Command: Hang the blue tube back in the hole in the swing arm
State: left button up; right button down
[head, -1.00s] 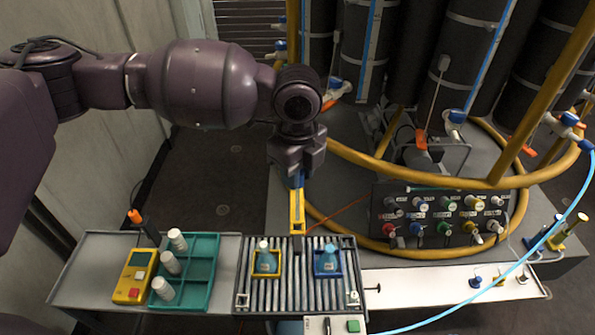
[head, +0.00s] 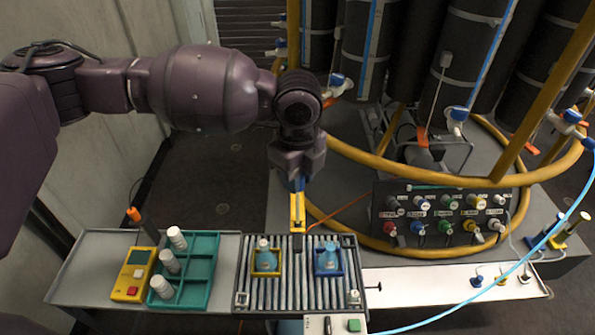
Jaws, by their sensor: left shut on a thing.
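My left gripper (head: 299,178) points down above the back edge of the roller conveyor. It is shut on the blue tube (head: 299,184), of which only a short blue piece shows below the fingers. The yellow swing arm (head: 297,208) reaches from just under the gripper toward the conveyor, with a dark block at its near end. The blue tube is at the swing arm's far end. The hole is hidden, so I cannot tell whether the tube is in it or over it. My right gripper is not in view.
The roller conveyor (head: 312,298) carries flasks in a yellow holder (head: 265,271) and a blue holder (head: 328,273). A green tray (head: 203,271) with white-capped vials and a yellow meter (head: 134,275) stand left. A knobbed panel (head: 440,212) and a curved yellow rail (head: 365,159) are to the right.

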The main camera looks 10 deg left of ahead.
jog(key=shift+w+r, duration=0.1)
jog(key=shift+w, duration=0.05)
pick_arm(q)
jog(key=shift+f, duration=0.2)
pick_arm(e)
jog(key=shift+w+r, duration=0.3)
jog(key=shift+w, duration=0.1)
pick_arm(q)
jog(key=shift+f, duration=0.85)
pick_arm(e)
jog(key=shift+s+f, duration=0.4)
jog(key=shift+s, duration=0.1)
pick_arm(q)
jog(key=shift+f, duration=0.15)
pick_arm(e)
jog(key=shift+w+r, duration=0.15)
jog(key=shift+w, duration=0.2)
